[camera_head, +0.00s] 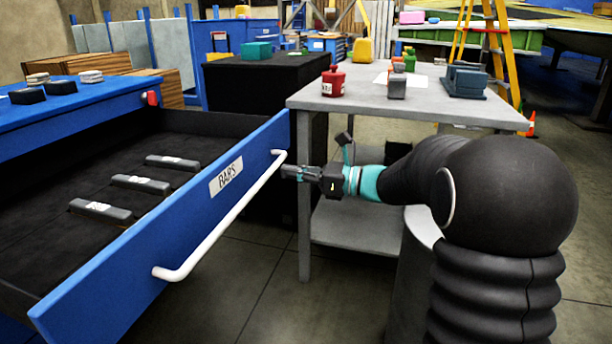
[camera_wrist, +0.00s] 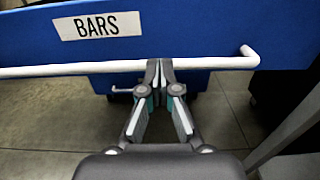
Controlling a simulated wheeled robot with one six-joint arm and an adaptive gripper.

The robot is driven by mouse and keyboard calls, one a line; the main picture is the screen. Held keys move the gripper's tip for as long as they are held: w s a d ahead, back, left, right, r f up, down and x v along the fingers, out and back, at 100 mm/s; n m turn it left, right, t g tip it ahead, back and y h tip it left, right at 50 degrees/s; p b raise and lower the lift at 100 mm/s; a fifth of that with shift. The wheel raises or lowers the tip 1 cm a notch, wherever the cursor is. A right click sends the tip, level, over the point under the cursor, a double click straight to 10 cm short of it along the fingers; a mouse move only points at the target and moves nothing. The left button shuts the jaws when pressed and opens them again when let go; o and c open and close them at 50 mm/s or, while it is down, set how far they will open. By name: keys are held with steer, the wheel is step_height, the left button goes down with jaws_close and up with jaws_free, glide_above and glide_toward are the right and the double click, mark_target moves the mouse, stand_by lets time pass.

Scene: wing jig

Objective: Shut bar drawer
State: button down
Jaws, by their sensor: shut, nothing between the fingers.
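The bar drawer (camera_head: 165,232) stands pulled open at the left, its blue front labelled BARS and facing my arm. Three dark bars with white labels lie inside, among them the middle bar (camera_head: 140,184). A long white handle (camera_head: 225,215) runs along the front; it also crosses the wrist view (camera_wrist: 80,70). My gripper (camera_head: 287,172) is shut and empty at the handle's far end. In the wrist view its fingertips (camera_wrist: 160,70) overlap the handle, left of its right-hand bend. I cannot tell whether they touch the handle or the front.
A blue bench top (camera_head: 75,100) with small dark and pale blocks is above the drawer. A black cabinet (camera_head: 265,75) is behind. Bare floor lies before the drawer.

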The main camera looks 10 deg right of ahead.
mark_target(249, 166)
steer(key=x, duration=0.8)
steer(key=shift+w+a, duration=0.1)
